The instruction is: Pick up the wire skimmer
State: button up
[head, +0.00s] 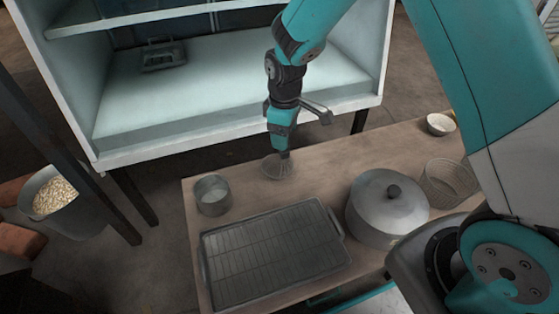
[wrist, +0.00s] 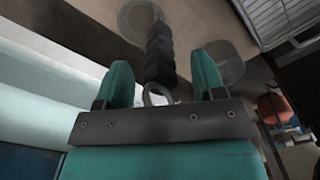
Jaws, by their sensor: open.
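The wire skimmer (head: 277,168) is at the far edge of the wooden table, its round mesh head low near the tabletop and its handle rising toward my gripper. My gripper (head: 283,146) is above it, pointing down, and hides much of the handle. In the wrist view, the skimmer's dark ribbed handle (wrist: 159,55) with a ring at its end lies between the two teal fingers of my gripper (wrist: 161,64). The fingers are open, with gaps visible on both sides of the handle. The faint round head shows beyond it.
A small metal pot (head: 213,196) stands left of the skimmer. A rack tray (head: 207,262) lies in front, with a lidded pot (head: 375,232) to its right. A wire basket (head: 448,182) and white bowl (head: 440,124) are farther right. A pale cabinet (head: 240,125) stands behind.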

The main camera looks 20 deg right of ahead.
jog(key=shift+c, duration=0.2)
jog(key=shift+r, duration=0.1)
jog(key=c, duration=1)
